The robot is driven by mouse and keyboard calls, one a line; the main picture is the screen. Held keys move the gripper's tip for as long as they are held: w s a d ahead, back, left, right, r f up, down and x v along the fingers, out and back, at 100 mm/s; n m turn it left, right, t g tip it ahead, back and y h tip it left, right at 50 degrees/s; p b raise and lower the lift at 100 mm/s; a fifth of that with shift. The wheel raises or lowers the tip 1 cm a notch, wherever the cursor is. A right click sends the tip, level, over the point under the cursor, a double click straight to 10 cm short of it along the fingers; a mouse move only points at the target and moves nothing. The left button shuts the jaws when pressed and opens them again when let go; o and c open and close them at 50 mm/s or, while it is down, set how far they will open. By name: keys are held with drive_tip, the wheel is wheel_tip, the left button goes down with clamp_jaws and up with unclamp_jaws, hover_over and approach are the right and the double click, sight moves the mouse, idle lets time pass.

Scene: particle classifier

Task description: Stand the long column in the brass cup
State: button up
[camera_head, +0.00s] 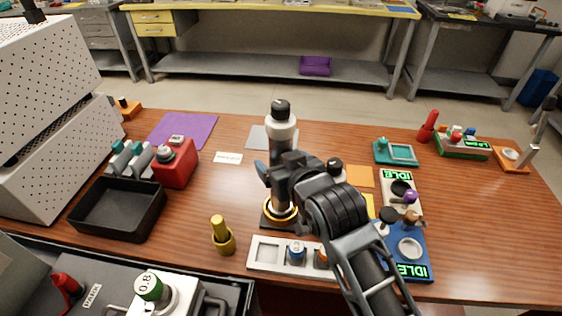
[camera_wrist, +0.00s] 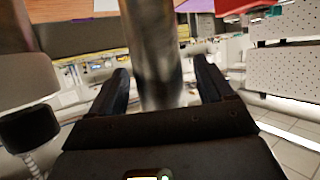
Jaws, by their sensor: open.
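The long column (camera_head: 282,131) stands upright near the middle of the table, with a black top and a pale band below it. Its lower end is at the brass cup (camera_head: 270,217), a gold ring on a dark square base. It looks to be inside the ring, but my gripper hides part of the shaft and I cannot tell how deep it sits. My gripper (camera_head: 273,172) is at the column's mid-height. In the wrist view the metallic shaft (camera_wrist: 155,60) passes between my two open fingers (camera_wrist: 163,85), with gaps on both sides.
A grey tray (camera_head: 268,253) lies close in front. A black bin (camera_head: 118,208) and red box (camera_head: 175,165) are at left. Blue and white devices (camera_head: 411,262) crowd the right.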

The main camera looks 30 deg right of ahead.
drive_tip(key=shift+r, duration=0.2)
drive_tip(key=d+v, duration=0.1)
drive_tip(key=v, duration=1)
drive_tip(key=shift+s+a+b, duration=0.35)
drive_tip(key=shift+s+a, duration=0.1)
drive_tip(key=shift+a, duration=0.05)
drive_tip(key=shift+s, duration=0.1)
drive_tip(key=s+a+f, duration=0.1)
drive_tip(key=s+f, duration=0.2)
drive_tip(key=s, duration=0.7)
drive_tip(key=s+f, duration=0.2)
drive_tip(key=s, duration=0.8)
drive_tip(key=s+d+r+t+y, duration=0.1)
drive_tip(key=s+d+r, duration=0.1)
drive_tip(key=s, duration=0.7)
drive_tip(key=shift+r+n, duration=0.3)
drive_tip(key=shift+n, duration=0.1)
